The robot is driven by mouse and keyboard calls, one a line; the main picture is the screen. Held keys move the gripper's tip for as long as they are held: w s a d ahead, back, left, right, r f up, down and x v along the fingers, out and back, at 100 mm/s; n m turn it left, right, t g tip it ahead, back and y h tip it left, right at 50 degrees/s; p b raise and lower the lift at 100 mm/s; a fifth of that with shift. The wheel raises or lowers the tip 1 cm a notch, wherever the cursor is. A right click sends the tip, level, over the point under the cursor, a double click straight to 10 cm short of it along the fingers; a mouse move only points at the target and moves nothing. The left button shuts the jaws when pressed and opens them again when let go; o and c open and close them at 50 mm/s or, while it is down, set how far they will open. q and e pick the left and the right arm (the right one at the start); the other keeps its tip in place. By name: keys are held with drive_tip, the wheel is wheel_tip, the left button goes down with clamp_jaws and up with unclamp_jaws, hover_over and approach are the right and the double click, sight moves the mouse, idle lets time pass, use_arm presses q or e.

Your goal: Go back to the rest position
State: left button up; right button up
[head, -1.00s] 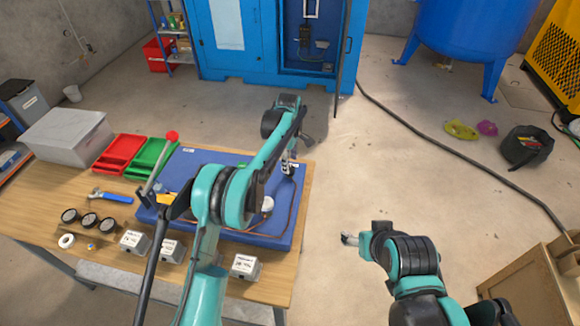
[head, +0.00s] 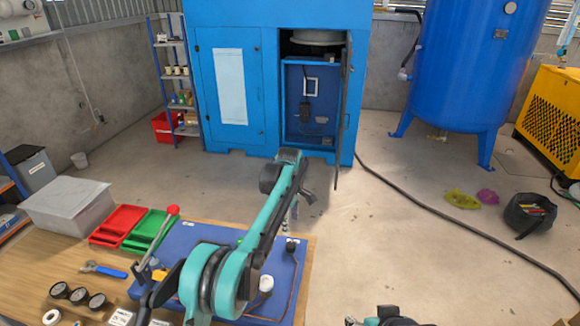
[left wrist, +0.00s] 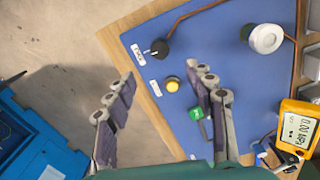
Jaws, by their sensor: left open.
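My left gripper (head: 289,214) hangs over the far right corner of the blue board (head: 210,238) on the workbench, apart from it. In the left wrist view my left gripper (left wrist: 160,80) is open, with nothing between its fingers. Below it in that view are a black knob (left wrist: 159,48), a yellow button (left wrist: 172,84), a green switch (left wrist: 197,112) and a white round knob (left wrist: 265,39). Only the tip of my right gripper (head: 350,321) and part of its arm show at the bottom edge of the head view; its jaws cannot be made out.
The workbench (head: 20,255) also holds red (head: 118,225) and green (head: 152,230) trays, a lidded grey box (head: 68,205) and several gauges. A blue cabinet (head: 232,90) with an open door stands behind. A hose (head: 440,213) crosses the floor, clear right of the bench.

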use_arm(q)
drive_tip(key=s+a+r+m+t+b, duration=0.1)
drive_tip(key=s+a+r+m+t, duration=0.15)
drive_tip(key=s+a+r, duration=0.45)
drive_tip(key=s+a+r+m+t+b, duration=0.1)
drive_tip(key=s+a+r+m, duration=0.35)
drive_tip(key=s, duration=0.45)
drive_tip(key=s+a+f+m+t, duration=0.1)
drive_tip(key=s+a+f+m, duration=0.1)
drive_tip(key=s, duration=0.5)
drive_tip(key=s+a+f+m+t, duration=0.1)
drive_tip(key=s+a+f+m, duration=0.1)
drive_tip(key=s+f, duration=0.2)
drive_tip(key=s+a+f+m+t, duration=0.1)
drive_tip(key=s+a+f+m, duration=0.1)
drive_tip(key=s, duration=0.8)
drive_tip(key=shift+a+f+b, duration=0.35)
drive_tip(key=shift+f+b, duration=0.05)
drive_tip(key=shift+f, duration=0.1)
